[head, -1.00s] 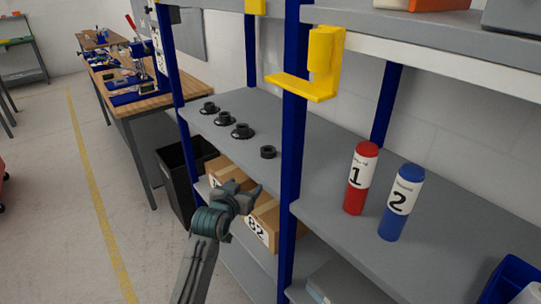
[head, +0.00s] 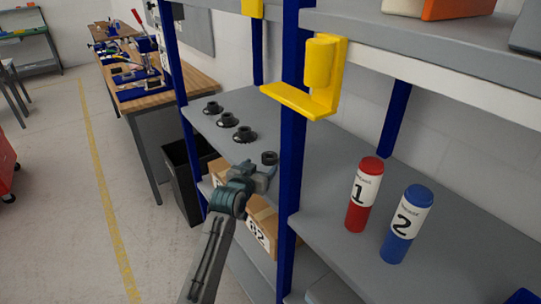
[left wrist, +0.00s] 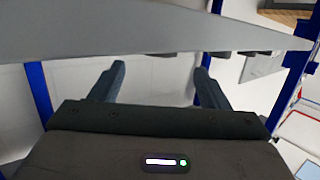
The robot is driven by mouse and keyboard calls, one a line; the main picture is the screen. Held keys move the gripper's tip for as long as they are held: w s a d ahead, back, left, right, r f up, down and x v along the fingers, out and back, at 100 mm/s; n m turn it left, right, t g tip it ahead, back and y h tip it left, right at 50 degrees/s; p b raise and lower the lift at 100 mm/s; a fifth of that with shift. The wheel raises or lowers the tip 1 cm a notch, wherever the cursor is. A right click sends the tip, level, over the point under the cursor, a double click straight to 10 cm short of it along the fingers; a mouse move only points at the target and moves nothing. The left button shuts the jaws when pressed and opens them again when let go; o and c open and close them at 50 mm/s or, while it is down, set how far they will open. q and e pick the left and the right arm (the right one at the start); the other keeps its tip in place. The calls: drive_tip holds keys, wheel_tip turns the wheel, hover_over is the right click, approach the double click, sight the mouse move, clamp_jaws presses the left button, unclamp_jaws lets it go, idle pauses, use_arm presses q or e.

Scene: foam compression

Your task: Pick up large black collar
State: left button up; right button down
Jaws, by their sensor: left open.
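Three flanged black collars stand in a row on the grey middle shelf: a far one (head: 213,107), a middle one (head: 228,120) and a nearer one (head: 244,134). A plain black ring-like collar (head: 269,158) lies apart from them, nearer the blue post. Which one is the large collar I cannot tell for sure. My left gripper (head: 268,176) is at the shelf's front edge, just below the plain collar in the picture. It is open and empty. In the left wrist view its two fingers (left wrist: 158,84) stand apart. My right gripper is not in view.
A blue post (head: 292,150) with a yellow bracket (head: 318,75) stands right of the gripper. Red (head: 363,195) and blue (head: 407,225) cylinders stand on the right shelf. Cardboard boxes (head: 262,222) sit below. A dark bin (head: 180,180) is at the left.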

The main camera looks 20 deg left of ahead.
sight(268, 164)
use_arm(q)
drive_tip(key=shift+w+f, duration=0.1)
drive_tip(key=shift+w, duration=0.55)
drive_tip(key=shift+w+p, duration=0.3)
drive_tip(key=p+x, duration=0.2)
drive_tip(key=x, duration=0.2)
drive_tip(key=shift+d+p, duration=0.15)
drive_tip(key=shift+p, duration=0.25)
drive_tip(key=shift+w+f, duration=0.2)
drive_tip(key=shift+w, duration=0.3)
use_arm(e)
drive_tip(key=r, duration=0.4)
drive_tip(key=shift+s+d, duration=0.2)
use_arm(q)
drive_tip(key=shift+c, duration=0.2)
drive_tip(key=c, duration=1)
drive_tip(key=shift+c, duration=0.2)
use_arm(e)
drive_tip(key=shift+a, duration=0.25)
